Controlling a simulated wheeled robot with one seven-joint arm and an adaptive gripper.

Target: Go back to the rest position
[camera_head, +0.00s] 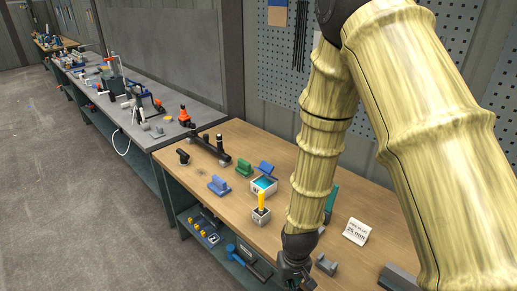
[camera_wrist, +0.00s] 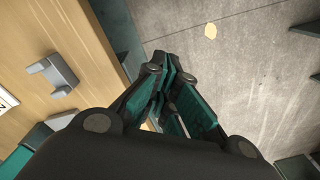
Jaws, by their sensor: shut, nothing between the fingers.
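My gripper (camera_wrist: 168,80) is shut and empty in the wrist view, its fingertips together near the front edge of the wooden bench. Beyond the fingers the wrist view shows mostly grey floor. In the head view my arm reaches down on the right, and only the dark wrist end shows at the bottom; the fingertips are out of frame or hidden there.
The wooden bench (camera_head: 258,147) holds a white box with blue inside (camera_head: 264,186), a yellow-handled tool in a small block (camera_head: 261,204), blue (camera_head: 218,186) and green (camera_head: 245,168) pieces, and a grey bracket (camera_wrist: 53,76). Open floor (camera_head: 70,180) lies left.

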